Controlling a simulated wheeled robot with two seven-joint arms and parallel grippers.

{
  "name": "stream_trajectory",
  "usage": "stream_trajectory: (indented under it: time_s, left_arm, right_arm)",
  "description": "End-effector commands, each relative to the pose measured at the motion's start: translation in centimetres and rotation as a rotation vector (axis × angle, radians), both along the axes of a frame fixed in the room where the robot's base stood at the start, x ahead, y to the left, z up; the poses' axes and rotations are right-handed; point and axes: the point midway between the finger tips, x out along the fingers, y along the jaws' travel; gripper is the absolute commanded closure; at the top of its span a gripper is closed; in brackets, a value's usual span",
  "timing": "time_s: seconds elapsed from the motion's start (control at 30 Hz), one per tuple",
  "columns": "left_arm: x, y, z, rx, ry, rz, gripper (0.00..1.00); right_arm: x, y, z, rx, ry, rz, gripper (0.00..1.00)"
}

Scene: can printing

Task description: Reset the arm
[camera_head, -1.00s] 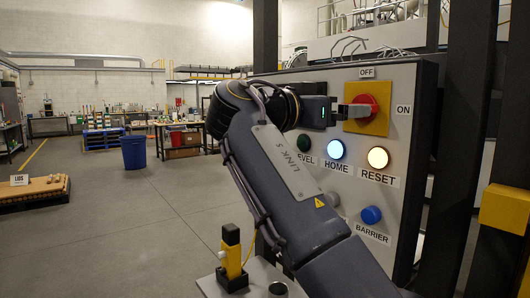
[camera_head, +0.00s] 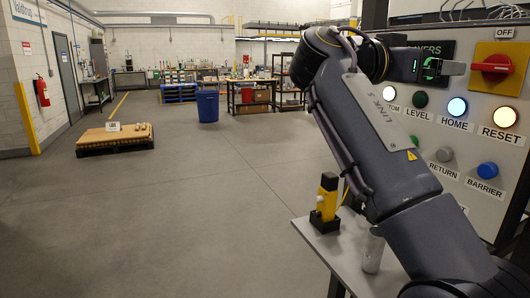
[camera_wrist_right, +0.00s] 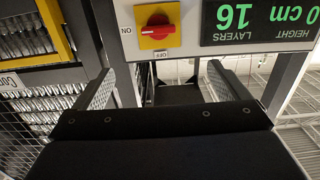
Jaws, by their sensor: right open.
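My right arm rises from the lower right in the head view, with its wrist bent toward the control panel. My right gripper (camera_head: 454,68) is open and empty, just left of the red rotary switch (camera_head: 492,68). The wrist view shows its two fingers (camera_wrist_right: 160,88) spread apart, with nothing between them. The red switch (camera_wrist_right: 157,30) sits on a yellow plate beyond the fingers, upside down in that view. Its handle lies horizontally, and I see a gap between it and the fingers. My left gripper is not in view.
The panel has lit HOME (camera_head: 457,107) and RESET (camera_head: 505,117) buttons and a blue BARRIER button (camera_head: 487,170). A can (camera_head: 373,250) and a yellow-black device (camera_head: 327,200) stand on a small grey table (camera_head: 315,238). The floor to the left is open, with a pallet (camera_head: 115,138).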

Motion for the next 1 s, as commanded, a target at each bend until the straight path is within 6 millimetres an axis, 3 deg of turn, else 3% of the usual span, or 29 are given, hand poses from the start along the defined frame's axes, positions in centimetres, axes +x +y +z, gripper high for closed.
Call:
stream_trajectory:
  time_s: [0.37,0.57,0.67,0.77,0.87,1.0]
  left_arm:
    - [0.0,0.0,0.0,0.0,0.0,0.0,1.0]
    - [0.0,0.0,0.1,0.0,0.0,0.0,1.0]
    - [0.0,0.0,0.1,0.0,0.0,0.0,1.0]
    - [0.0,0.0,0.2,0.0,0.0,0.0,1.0]
    - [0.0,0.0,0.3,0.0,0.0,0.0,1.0]
    - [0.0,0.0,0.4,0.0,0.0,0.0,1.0]
  right_arm:
    - [1.9,-4.5,-4.4,0.078,0.184,0.078,0.05]
    - [2.5,-8.3,-9.7,0.173,0.361,0.179,0.05]
    - [2.1,-10.1,-13.6,0.245,0.47,0.262,0.05]
    - [0.4,-11.6,-18.9,0.348,0.594,0.385,0.05]
    - [-3.1,-11.7,-25.1,0.474,0.709,0.553,0.05]
    - [-9.9,-8.6,-32.8,0.642,0.798,0.798,0.05]
